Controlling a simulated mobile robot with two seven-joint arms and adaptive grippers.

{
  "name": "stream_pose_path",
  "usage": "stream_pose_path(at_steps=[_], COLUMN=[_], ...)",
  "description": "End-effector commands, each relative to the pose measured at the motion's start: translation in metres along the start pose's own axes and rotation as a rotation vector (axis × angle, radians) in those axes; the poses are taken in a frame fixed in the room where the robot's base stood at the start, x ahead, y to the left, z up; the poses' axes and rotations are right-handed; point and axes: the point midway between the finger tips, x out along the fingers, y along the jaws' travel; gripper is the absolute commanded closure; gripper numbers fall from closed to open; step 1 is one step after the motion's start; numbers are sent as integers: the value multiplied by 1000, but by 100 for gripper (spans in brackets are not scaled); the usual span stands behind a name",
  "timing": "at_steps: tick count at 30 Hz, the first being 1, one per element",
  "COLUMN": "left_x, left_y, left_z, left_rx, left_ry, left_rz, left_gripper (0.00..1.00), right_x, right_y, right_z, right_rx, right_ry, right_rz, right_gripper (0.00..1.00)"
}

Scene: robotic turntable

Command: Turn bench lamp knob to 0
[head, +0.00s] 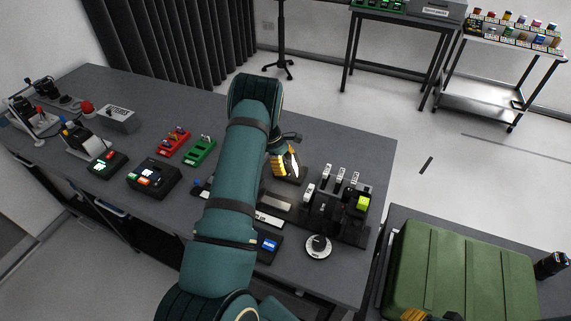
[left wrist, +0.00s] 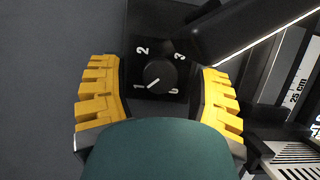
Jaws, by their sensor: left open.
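The bench lamp knob (left wrist: 156,76) is a round black dial on a dark square panel, marked 0, 1, 2 and 3, in the left wrist view. Its white pointer line points to the lower left, close to the 1. My left gripper (left wrist: 157,104) is open, with ridged yellow fingers on either side of the knob; a gap shows between each finger and the dial. In the head view my left gripper (head: 285,166) reaches down over the bench, and the knob is hidden there. Only a bit of my right gripper (head: 428,315) shows at the bottom edge.
The grey bench (head: 240,125) carries a red tool tray (head: 173,142), a green tray (head: 200,151), a white dial (head: 318,246) and upright black-and-white blocks (head: 340,175) right of my left gripper. A green case (head: 460,270) lies on the right-hand table.

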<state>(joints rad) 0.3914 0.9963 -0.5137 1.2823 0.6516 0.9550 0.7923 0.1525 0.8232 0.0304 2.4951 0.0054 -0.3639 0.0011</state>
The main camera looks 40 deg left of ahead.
Motion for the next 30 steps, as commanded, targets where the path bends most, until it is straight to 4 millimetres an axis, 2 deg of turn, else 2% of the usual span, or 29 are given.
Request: stream_pose_path(at_steps=[5, 9, 10, 11, 22, 30], left_x=[0, 0, 0, 0, 0, 0], left_y=[0, 0, 0, 0, 0, -1], left_z=[0, 0, 0, 0, 0, 0], left_rx=[0, 0, 0, 0, -38, -193], left_ry=[0, 0, 0, 0, 1, 0], left_rz=[0, 0, 0, 0, 17, 80], left_gripper=[35, 84, 94, 100, 100, 100], right_x=[0, 0, 0, 0, 2, 6], right_y=[0, 0, 0, 0, 0, 2], right_z=[0, 0, 0, 0, 0, 1], right_rx=[0, 0, 0, 0, 0, 0], right_ry=[0, 0, 0, 0, 0, 0], right_rz=[0, 0, 0, 0, 0, 1], right_gripper=[53, 53, 53, 53, 53, 53])
